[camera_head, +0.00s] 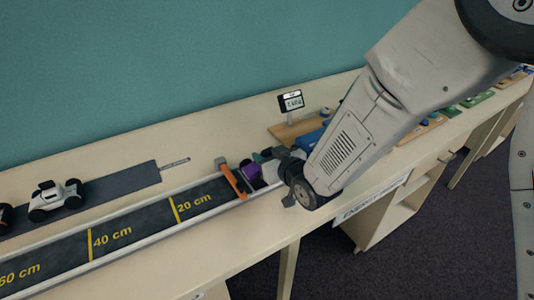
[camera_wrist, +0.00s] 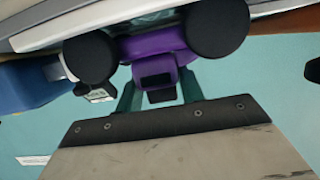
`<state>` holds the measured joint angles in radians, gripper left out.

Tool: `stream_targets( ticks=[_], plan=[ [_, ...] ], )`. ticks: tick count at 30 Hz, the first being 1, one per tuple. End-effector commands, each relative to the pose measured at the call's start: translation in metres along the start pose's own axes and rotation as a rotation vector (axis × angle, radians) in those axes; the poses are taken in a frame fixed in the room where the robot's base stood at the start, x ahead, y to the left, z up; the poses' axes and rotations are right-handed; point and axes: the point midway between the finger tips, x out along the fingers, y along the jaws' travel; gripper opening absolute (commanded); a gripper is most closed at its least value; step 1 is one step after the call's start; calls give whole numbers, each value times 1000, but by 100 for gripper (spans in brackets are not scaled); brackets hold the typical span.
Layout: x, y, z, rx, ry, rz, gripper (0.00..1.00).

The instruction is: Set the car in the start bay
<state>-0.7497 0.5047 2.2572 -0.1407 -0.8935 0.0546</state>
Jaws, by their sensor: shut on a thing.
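A purple car (camera_head: 252,171) with dark wheels is at the right end of the track (camera_head: 140,223), just right of the orange gate (camera_head: 232,179). That end stretch past the gate is the start bay (camera_head: 268,181), partly hidden by my gripper. My gripper (camera_head: 282,165) reaches in from the right and is shut on the car. In the wrist view the purple car (camera_wrist: 155,45) shows its black wheels, and my gripper's green fingers (camera_wrist: 158,92) are on either side of its dark end piece. I cannot tell whether its wheels touch the bay floor.
A white car (camera_head: 56,200) stands on a dark strip (camera_head: 115,184) behind the track. A small display (camera_head: 291,102) stands behind the bay near a wooden board (camera_head: 295,129) with blue parts. The track left of the gate is clear, with yellow distance marks.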

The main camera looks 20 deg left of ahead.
Motion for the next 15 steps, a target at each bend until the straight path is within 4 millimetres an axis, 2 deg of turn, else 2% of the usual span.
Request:
stream_targets(
  ticks=[9, 15],
  plan=[
    [2, 0, 7, 0, -1, 0, 10],
    [3, 0, 13, 0, -7, 0, 0]
  ],
)
